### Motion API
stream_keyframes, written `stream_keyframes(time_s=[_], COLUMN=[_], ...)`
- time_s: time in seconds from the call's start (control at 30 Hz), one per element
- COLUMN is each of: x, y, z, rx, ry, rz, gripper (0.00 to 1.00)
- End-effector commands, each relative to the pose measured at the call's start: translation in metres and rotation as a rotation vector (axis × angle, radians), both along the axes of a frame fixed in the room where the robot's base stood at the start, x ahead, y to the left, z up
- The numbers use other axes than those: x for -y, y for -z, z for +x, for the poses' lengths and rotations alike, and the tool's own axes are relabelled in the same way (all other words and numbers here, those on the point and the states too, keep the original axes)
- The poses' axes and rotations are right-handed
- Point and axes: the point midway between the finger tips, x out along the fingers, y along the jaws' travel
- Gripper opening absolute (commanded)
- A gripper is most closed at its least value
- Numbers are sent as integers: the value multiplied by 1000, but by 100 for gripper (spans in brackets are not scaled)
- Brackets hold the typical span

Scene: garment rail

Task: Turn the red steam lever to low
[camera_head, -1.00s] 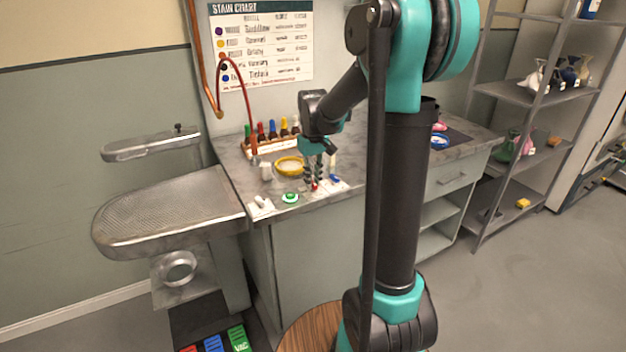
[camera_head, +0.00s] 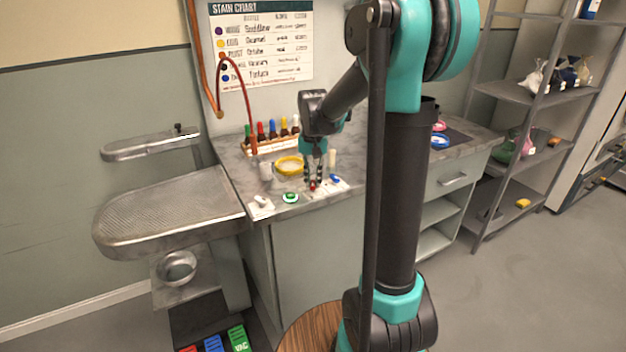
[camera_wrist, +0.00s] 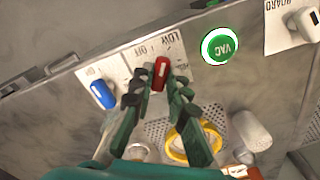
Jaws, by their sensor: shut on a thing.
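The red steam lever (camera_wrist: 161,73) stands on a white label plate (camera_wrist: 157,50) marked LOW and OFF in the wrist view. The red of the lever also shows in the head view (camera_head: 312,186), low between my fingers. My gripper (camera_wrist: 159,88) is shut on the lever, one dark finger on each side of it. In the head view my gripper (camera_head: 313,182) points down at the counter's front edge. The lever's base and its exact setting are partly hidden by the fingers.
A yellow-rimmed bowl (camera_head: 289,165) and a bottle rack (camera_head: 270,146) stand behind on the counter (camera_head: 345,183).

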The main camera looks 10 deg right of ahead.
Motion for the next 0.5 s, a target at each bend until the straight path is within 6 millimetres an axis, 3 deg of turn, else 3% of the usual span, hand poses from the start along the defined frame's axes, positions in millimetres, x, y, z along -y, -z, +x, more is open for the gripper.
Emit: stream_keyframes(time_s=[0.5], x=[0], y=[0], z=[1], rx=[1], ry=[199], rz=[0], gripper=[0])
